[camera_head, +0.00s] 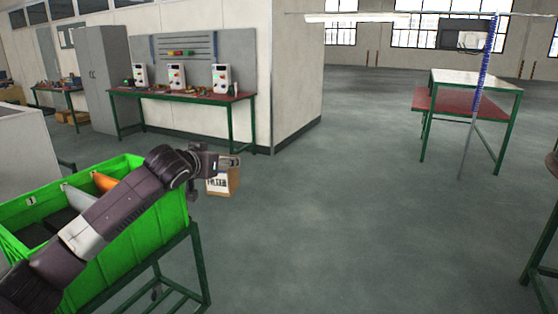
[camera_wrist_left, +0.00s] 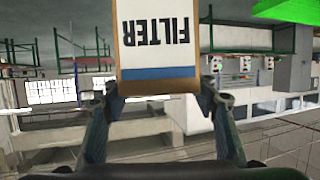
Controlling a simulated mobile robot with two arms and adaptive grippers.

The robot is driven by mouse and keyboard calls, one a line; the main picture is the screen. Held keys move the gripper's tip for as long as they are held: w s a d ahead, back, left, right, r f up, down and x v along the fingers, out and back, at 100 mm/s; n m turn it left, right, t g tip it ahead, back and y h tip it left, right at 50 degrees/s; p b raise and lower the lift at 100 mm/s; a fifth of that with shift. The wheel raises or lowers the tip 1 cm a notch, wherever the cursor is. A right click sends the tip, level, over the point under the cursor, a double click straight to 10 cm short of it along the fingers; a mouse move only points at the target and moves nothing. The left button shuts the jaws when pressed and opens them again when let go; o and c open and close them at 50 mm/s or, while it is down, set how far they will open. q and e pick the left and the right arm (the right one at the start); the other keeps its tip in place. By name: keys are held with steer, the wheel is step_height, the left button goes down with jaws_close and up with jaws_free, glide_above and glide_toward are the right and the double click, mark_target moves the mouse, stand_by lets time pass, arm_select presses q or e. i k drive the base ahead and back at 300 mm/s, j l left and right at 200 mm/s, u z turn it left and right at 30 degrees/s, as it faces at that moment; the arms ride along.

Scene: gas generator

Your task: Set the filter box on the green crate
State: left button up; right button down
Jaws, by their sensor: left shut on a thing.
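The filter box (camera_head: 223,182) is a small cardboard-brown and white box with the word FILTER on it. My left gripper (camera_head: 214,163) is shut on it and holds it in the air, just right of the green crate. In the left wrist view the box (camera_wrist_left: 157,45) sits between the two fingers of my left gripper (camera_wrist_left: 160,95), its lettering upside down. The green crate (camera_head: 150,231) stands on a green metal stand at the lower left of the head view. My left arm passes over it and hides part of its inside. My right gripper is not in view.
Grey and orange items (camera_head: 104,182) lie in the crate. A workbench (camera_head: 185,96) with several white control boxes stands behind, beside a grey cabinet (camera_head: 104,78). A red-topped table (camera_head: 461,103) stands at the right. The floor (camera_head: 350,200) between is clear.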

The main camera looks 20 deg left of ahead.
mark_target(33, 242)
steer(key=i+u, duration=0.4)
steer(key=i+l+u, duration=0.15)
steer(key=i+u, duration=0.25)
steer(key=i, duration=0.2)
steer(key=i+l+u, duration=0.35)
steer(key=i, duration=0.15)
steer(key=i+l+u, duration=0.2)
steer(key=i+u, duration=0.2)
steer(key=i+l+u, duration=0.25)
steer(key=u, duration=0.15)
steer(key=i+l+u, duration=0.55)
steer(key=l+u, duration=0.25)
steer(key=l, duration=0.1)
